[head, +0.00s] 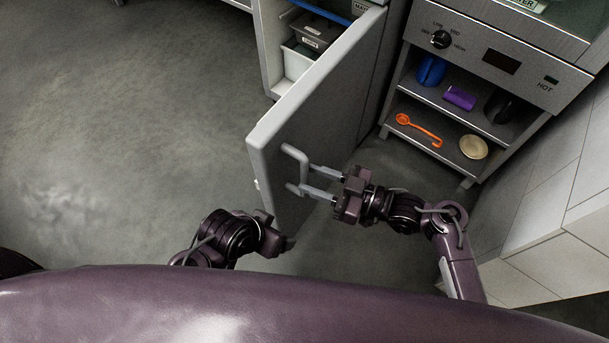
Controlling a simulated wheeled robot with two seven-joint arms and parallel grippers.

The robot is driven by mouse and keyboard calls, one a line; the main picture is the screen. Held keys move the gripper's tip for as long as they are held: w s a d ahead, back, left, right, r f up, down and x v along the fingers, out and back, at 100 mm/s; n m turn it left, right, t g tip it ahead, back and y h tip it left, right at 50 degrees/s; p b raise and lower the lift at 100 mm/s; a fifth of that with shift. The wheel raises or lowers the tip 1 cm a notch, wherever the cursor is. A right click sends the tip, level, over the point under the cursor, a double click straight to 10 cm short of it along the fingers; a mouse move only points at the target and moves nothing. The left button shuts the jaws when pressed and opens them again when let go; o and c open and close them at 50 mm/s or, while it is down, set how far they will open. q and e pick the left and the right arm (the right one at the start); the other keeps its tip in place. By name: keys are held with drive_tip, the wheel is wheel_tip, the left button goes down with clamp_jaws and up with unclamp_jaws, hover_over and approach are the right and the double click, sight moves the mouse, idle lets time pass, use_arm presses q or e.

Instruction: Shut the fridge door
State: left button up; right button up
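The fridge door (318,105) is a grey-white panel standing ajar, swung out from the fridge body toward me. My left gripper (286,244) is low in the middle, close to the door's lower near corner in the picture. Its fingers are dark and small, so its opening is unclear.
The fridge interior (300,48) shows bins on shelves behind the door. A warming cabinet (500,45) to the right holds a purple item (459,97), an orange ladle (418,130) and a round tan item (473,147). Floor (120,130) at left is clear.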

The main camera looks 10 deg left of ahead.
drive_tip(key=shift+x, duration=1.3)
clamp_jaws()
